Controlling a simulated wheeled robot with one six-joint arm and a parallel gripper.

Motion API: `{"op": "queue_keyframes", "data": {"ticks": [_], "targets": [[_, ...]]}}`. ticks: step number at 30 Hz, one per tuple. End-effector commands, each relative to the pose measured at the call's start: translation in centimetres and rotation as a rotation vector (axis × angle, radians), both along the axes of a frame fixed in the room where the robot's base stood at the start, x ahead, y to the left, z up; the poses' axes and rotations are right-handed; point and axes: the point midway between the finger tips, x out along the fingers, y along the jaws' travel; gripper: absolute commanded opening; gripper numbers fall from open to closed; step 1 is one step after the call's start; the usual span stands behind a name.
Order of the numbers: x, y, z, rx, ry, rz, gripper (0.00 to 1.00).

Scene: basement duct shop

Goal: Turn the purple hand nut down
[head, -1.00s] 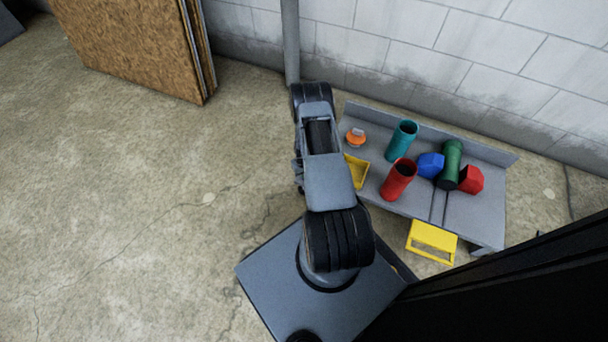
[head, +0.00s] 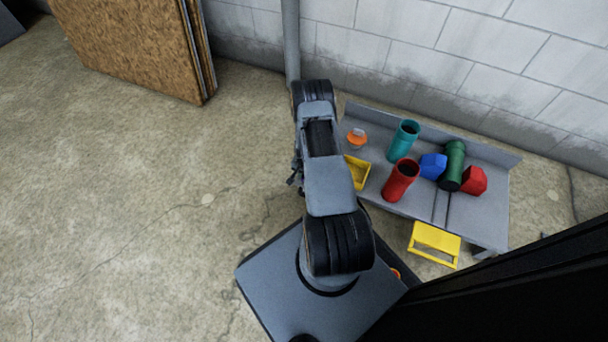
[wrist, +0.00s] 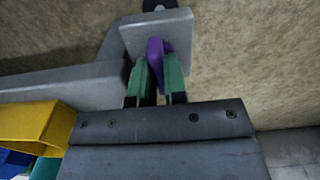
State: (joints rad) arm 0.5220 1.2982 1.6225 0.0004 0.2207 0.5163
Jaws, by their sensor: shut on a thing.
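The purple hand nut (wrist: 156,49) shows in the wrist view, against a grey block at the end of a grey beam (wrist: 153,30). My gripper (wrist: 158,72) has two green fingers, one on each side of the nut, and is shut on it. In the head view my own arm hides the nut and the gripper.
A grey bench (head: 405,206) by the wall holds a teal cylinder (head: 403,141), a red cylinder (head: 400,181), a blue block (head: 432,165), a green cylinder (head: 452,166) and a yellow tray (head: 358,172). A yellow frame (head: 435,244) is at its front. The floor at left is clear.

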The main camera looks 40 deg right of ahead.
Motion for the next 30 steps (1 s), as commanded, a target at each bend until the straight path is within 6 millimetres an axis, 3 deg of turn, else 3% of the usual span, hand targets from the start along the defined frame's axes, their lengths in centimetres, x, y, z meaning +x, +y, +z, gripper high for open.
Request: {"op": "queue_keyframes", "data": {"ticks": [20, 21, 30], "targets": [[-0.25, -0.15, -0.05, 0.002, 0.003, -0.063, 0.00], [-0.24, -0.16, -0.05, 0.002, 0.003, -0.063, 0.14], [0.00, 0.13, -0.02, 0.000, 0.001, -0.054, 0.38]]}}
